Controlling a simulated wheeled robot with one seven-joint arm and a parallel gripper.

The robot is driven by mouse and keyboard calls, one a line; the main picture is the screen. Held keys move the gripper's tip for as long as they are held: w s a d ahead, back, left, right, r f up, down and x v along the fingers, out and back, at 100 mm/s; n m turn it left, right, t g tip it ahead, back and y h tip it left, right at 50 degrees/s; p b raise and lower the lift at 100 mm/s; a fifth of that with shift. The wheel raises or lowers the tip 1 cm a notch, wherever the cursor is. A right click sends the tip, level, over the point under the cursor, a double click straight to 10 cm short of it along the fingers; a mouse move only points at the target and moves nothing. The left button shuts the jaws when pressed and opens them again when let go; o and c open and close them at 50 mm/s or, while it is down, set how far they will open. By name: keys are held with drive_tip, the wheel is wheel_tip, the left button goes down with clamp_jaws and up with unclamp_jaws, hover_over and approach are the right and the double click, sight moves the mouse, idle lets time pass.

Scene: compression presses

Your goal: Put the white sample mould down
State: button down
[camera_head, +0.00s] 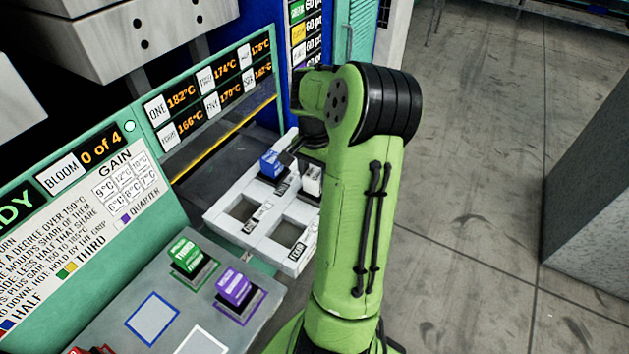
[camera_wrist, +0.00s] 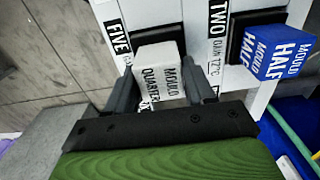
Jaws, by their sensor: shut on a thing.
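The white sample mould (camera_wrist: 160,78), marked MOULD QUARTER, is between the two dark fingers of my gripper (camera_wrist: 160,84) in the wrist view. My gripper is shut on it. The mould is over the white plate (camera_wrist: 200,20), beside the label FIVE; I cannot tell whether it touches the plate. In the head view the white mould (camera_head: 312,180) shows left of my green arm, near the plate's right side. My arm hides most of the gripper there.
A blue mould (camera_head: 272,163) sits in the same plate, close to the white one. Square openings (camera_head: 243,207) lie nearer in the plate. Green (camera_head: 186,255) and purple (camera_head: 234,288) moulds stand on the grey panel. Temperature displays (camera_head: 210,90) rise behind the plate.

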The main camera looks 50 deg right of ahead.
drive_tip(key=shift+f, duration=0.35)
drive_tip(key=shift+f, duration=0.2)
drive_tip(key=shift+c, duration=2)
unclamp_jaws()
